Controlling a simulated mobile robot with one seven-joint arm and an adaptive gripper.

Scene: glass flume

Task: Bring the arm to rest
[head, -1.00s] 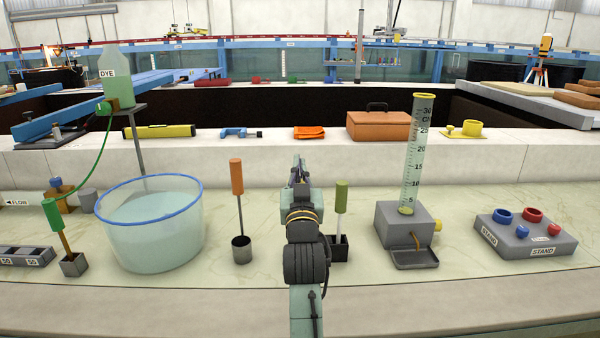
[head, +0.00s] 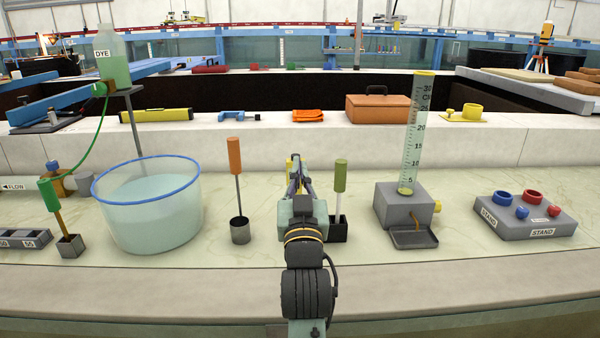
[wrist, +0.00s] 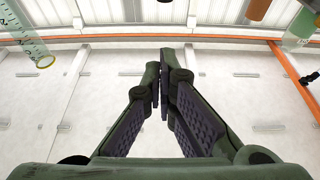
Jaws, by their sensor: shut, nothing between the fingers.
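My gripper (head: 296,165) is in the middle of the head view, above the bench and pointing away from the camera. My arm rises to it from the bottom edge. In the wrist view my gripper (wrist: 163,85) has its fingertips together with nothing between them. An orange-handled tool (head: 234,156) stands in a grey cup to its left. A green-handled tool (head: 340,176) stands in a dark holder close on its right in the picture. I cannot tell the depth gap between them.
A water basin (head: 150,210) and dye bottle (head: 112,58) stand left. A tall measuring cylinder (head: 412,135) on a grey block and a stand (head: 525,218) with coloured rings are right. An orange case (head: 378,114) and orange cloth (head: 308,116) lie on the ledge behind.

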